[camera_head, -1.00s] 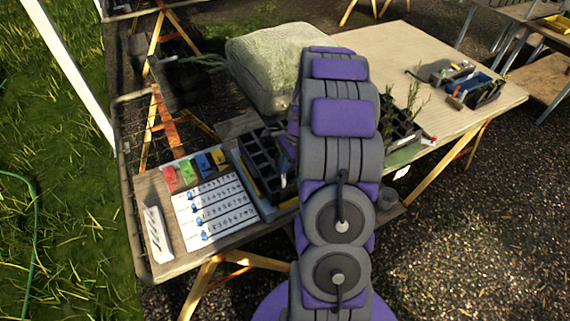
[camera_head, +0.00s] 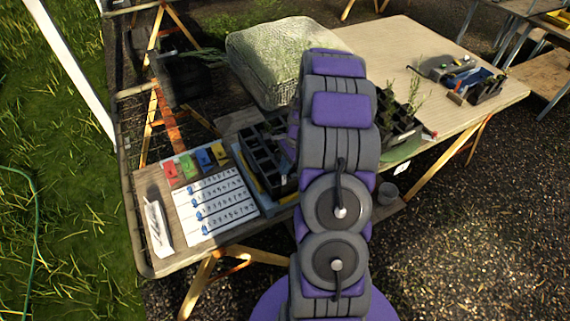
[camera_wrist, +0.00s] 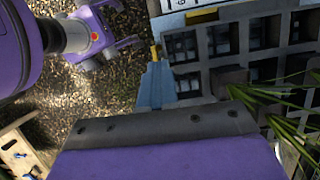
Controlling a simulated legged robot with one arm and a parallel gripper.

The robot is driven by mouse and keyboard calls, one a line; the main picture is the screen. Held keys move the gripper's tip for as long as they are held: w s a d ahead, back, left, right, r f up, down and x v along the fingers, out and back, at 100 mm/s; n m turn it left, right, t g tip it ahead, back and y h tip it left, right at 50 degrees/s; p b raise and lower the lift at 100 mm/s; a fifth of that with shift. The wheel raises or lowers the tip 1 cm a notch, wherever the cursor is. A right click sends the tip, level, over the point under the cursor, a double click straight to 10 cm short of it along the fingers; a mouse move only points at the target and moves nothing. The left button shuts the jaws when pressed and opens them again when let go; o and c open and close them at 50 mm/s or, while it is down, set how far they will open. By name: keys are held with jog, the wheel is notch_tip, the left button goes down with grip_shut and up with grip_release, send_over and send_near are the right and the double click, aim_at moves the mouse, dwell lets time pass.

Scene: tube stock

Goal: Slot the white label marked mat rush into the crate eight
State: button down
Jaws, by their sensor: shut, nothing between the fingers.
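I cannot read "mat rush" on any label, nor a crate number. A small white tag (camera_head: 400,170) shows at the front edge below the dark plant crate (camera_head: 402,137), right of my arm. A dark celled crate (camera_head: 262,158) stands left of my arm, partly hidden by it. In the wrist view, dark square cells (camera_wrist: 262,75) fill the upper right, with green leaves (camera_wrist: 285,95) across them. My gripper (camera_wrist: 155,125) shows as a grey and purple block at the bottom, shut and empty. In the head view my arm hides it.
A white sheet with numbered rows (camera_head: 217,207) and coloured blocks (camera_head: 195,163) lie on the table's left end, beside a long white piece (camera_head: 157,224). A mesh-covered bale (camera_head: 270,60) stands behind. Tool bins (camera_head: 480,88) stand at the right.

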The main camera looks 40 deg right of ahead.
jog(key=shift+f, duration=0.95)
jog(key=shift+f+p, duration=0.25)
jog(key=shift+p, duration=0.05)
jog(key=c, duration=1.3)
grip_release()
jog(key=shift+c, duration=0.2)
jog(key=p+v, duration=0.1)
jog(key=v, duration=1.6)
jog(key=shift+p, duration=0.3)
jog(key=shift+r, duration=0.15)
